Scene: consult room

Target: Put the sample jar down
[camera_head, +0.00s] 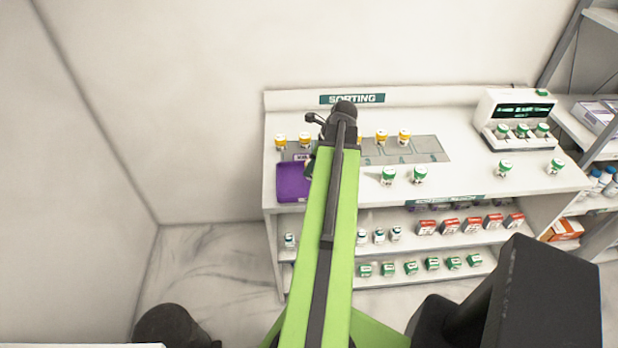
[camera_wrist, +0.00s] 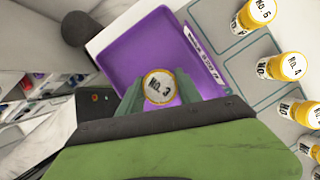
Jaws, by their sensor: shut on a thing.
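The sample jar (camera_wrist: 158,87), with a yellow-rimmed white lid marked "NO. 3", sits between the fingers of my gripper (camera_wrist: 160,96) in the wrist view. My gripper is shut on it. The jar appears over the near part of a purple tray (camera_wrist: 145,45); its base is hidden, so I cannot tell whether it touches the tray. In the head view the purple tray (camera_head: 291,184) lies at the left front of the sorting counter, and my arm hides most of the gripper and the jar.
Several yellow-lidded jars (camera_head: 404,137) stand on grey numbered areas behind and right of the tray. Green-lidded jars (camera_head: 388,176) stand on the white counter (camera_head: 470,185). A white device (camera_head: 515,115) holds more at the right. Stocked shelves are below. The tray's visible floor is empty.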

